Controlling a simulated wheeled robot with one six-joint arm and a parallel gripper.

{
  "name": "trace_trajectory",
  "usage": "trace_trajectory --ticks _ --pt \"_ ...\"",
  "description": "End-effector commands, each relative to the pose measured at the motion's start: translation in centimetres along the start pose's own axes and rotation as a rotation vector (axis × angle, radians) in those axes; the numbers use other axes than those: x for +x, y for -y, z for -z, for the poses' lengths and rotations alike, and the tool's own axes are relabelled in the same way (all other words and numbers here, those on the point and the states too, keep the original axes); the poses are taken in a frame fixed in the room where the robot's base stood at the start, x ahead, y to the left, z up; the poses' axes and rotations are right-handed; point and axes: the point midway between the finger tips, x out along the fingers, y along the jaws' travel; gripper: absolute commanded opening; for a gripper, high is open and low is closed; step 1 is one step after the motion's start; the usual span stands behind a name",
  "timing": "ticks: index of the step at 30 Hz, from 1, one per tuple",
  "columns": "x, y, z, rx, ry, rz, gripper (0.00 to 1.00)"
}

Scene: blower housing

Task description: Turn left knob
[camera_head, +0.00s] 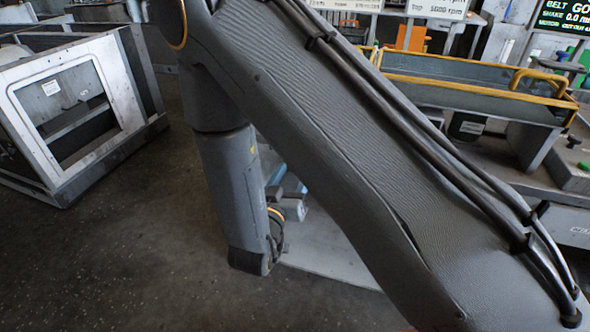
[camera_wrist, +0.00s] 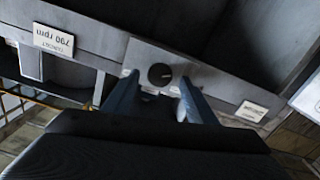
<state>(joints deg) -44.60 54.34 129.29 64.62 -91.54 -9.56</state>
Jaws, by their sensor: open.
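A round dark knob (camera_wrist: 160,74) sits on a grey panel in the wrist view, on a lighter square plate. My gripper (camera_wrist: 154,88) is open, with one blue-grey finger on each side below the knob. The fingertips appear close to the knob's plate; I cannot tell whether they touch it. Nothing shows between the fingers except the panel and knob. In the head view my own arm crosses the middle, and the knob cannot be made out there.
A label reading 790 rpm (camera_wrist: 54,40) appears upside down left of the knob, and another white label (camera_wrist: 251,111) is to the right. In the head view a metal housing with an open frame (camera_head: 66,108) stands left, and a yellow-edged tray (camera_head: 470,98) lies right.

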Motion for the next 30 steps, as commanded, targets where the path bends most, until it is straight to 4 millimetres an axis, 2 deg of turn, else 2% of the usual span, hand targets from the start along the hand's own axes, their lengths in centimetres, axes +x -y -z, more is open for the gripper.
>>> trace_trajectory --ticks 6,12,30 --pt "-3.6 0.2 0.0 0.0 -0.002 0.005 0.52" --pt "-5.6 0.1 0.0 0.001 -0.001 0.003 0.52" --pt "-5.9 0.1 0.0 0.005 0.008 0.002 0.52"
